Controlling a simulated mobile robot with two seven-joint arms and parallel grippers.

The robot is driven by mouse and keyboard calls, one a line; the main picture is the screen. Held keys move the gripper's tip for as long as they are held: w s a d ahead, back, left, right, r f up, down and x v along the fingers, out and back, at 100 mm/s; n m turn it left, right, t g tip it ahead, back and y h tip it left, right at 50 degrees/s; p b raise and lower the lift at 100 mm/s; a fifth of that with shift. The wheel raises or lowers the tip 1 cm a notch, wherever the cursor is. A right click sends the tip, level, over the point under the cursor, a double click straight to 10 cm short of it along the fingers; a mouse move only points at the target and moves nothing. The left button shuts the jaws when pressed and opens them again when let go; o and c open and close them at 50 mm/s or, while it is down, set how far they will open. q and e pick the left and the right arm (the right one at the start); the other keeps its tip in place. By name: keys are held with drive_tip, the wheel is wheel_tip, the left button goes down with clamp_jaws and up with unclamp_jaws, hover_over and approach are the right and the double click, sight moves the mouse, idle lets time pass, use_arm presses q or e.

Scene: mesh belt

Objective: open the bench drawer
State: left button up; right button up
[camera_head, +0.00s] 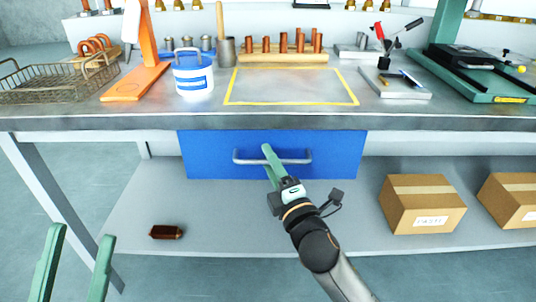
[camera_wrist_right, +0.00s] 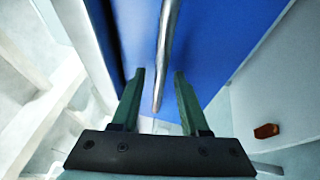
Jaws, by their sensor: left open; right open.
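The blue bench drawer (camera_head: 207,150) sits under the front edge of the bench top, its front looking flush and closed. A grey metal bar handle (camera_head: 296,160) runs across its front. My right gripper (camera_head: 267,150) is at the middle of the handle, fingers open. In the right wrist view, the handle (camera_wrist_right: 163,50) passes between the two open fingers of the right gripper (camera_wrist_right: 159,74), with visible gaps on both sides. The blue drawer front (camera_wrist_right: 225,45) fills the view behind. My left gripper (camera_head: 76,240) is open and empty at the lower left, away from the drawer.
The bench top (camera_head: 450,122) holds a wire basket (camera_head: 60,85), a white-and-blue canister (camera_head: 193,75) and several tools. On the lower shelf (camera_head: 230,225) lie a brown object (camera_head: 166,232) and two cardboard boxes, one nearer (camera_head: 422,205). The space before the drawer holds only my right arm.

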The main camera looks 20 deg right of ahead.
idle(0.3)
clamp_jaws()
drive_tip(key=shift+r, duration=0.1)
idle(1.2)
